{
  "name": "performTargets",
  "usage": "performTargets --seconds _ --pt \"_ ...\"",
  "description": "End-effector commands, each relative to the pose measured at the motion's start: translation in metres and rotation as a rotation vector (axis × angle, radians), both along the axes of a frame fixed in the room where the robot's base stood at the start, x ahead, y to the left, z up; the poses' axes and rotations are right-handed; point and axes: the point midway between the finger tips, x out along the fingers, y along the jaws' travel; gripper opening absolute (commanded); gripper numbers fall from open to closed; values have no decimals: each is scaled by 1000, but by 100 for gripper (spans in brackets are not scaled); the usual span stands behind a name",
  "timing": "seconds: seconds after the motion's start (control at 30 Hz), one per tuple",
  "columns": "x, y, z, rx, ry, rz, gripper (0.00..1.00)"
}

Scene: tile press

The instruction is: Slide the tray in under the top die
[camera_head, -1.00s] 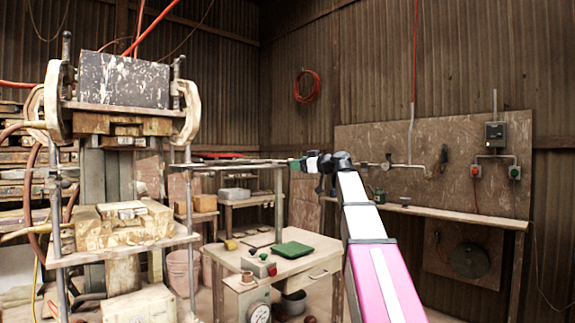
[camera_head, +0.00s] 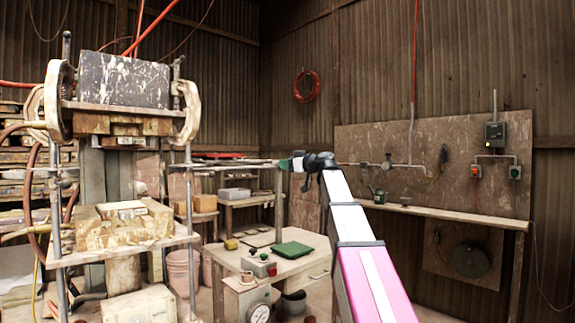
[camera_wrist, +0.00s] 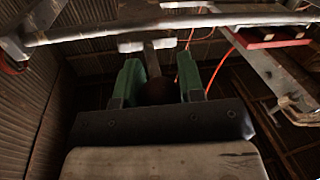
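The press (camera_head: 66,180) stands at the left of the head view. Under its upper plate hangs a stack of wooden blocks, apparently the top die (camera_head: 124,127). Below, across an open gap, pale wooden blocks (camera_head: 122,222) sit on a lower plate (camera_head: 165,243). My gripper (camera_head: 292,164) is at the end of a long flat metal frame (camera_head: 225,165) right of the press. In the wrist view its green fingers (camera_wrist: 158,85) are apart, with no object clearly held. A pale T-shaped bar (camera_wrist: 147,45) shows just beyond them. I cannot tell which piece is the tray.
A small table (camera_head: 268,258) with a green flat item (camera_head: 293,249) and a control box stands below the gripper. A wall bench (camera_head: 450,215) runs along the right. In the wrist view a long metal bar (camera_wrist: 150,29) crosses the top.

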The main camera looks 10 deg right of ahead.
Motion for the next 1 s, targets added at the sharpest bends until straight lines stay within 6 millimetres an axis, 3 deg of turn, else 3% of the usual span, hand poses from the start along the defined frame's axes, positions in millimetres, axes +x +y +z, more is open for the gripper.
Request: performTargets --seconds 0.23,0.43,1.0 --pt "-5 6 0 1 -1 1 0" --pt "-24 29 0 0 -2 3 0" --pt "-114 153 -1 1 -1 5 0"
